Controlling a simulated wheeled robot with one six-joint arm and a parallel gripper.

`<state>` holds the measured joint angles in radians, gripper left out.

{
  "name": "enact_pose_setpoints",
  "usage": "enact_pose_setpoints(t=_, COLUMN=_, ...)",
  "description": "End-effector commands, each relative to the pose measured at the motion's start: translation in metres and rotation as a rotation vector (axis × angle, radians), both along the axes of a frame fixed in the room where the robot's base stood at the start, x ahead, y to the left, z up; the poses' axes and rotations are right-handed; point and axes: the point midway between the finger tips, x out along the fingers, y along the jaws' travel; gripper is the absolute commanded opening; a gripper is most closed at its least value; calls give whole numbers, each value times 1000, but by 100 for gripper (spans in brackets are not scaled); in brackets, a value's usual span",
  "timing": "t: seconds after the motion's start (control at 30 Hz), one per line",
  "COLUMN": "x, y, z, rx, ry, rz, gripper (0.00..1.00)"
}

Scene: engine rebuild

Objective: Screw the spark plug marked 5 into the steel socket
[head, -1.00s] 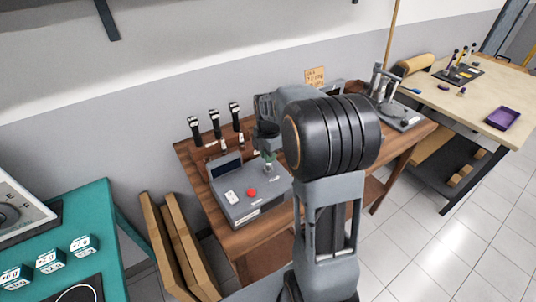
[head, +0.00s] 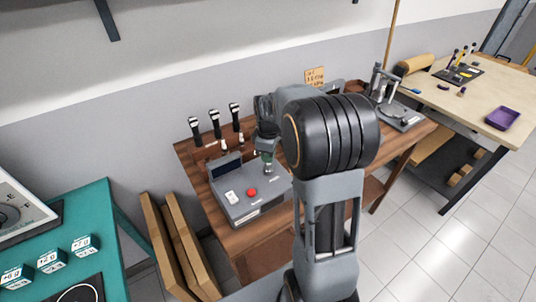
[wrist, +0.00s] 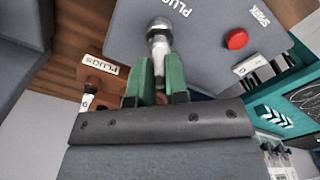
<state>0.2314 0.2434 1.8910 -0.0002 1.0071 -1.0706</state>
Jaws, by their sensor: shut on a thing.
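My gripper (wrist: 158,82) has green fingers shut on a spark plug (wrist: 159,48), in the wrist view. The plug's pale body shows between the fingers and its metal part reaches out beyond them, over the grey tester box (wrist: 205,40). Its number is not readable. A rounded steel piece (wrist: 159,25) shows at the plug's far end; I cannot tell whether it is the steel socket or how far the plug sits in it. In the head view my gripper (head: 268,162) is low over the box (head: 240,210), behind its red button (head: 251,192).
A rack with a PLUGS label (wrist: 100,64) and another plug (wrist: 88,99) stands beside the box. Tall black-and-white markers (head: 214,123) stand at the wooden bench's back. A press-like stand (head: 390,95) is right. A teal table (head: 95,215) is left.

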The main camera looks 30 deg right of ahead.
Motion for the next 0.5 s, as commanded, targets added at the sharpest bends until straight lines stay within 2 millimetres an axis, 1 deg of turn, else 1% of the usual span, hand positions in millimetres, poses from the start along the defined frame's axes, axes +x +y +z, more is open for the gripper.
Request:
enact_pose_setpoints(t=0.3, x=0, y=0, z=0, rx=-1, ry=-1, rz=-339, gripper=0)
enact_pose_setpoints(t=0.5, x=0, y=0, z=0, rx=0, ry=-2, rz=-473, gripper=0)
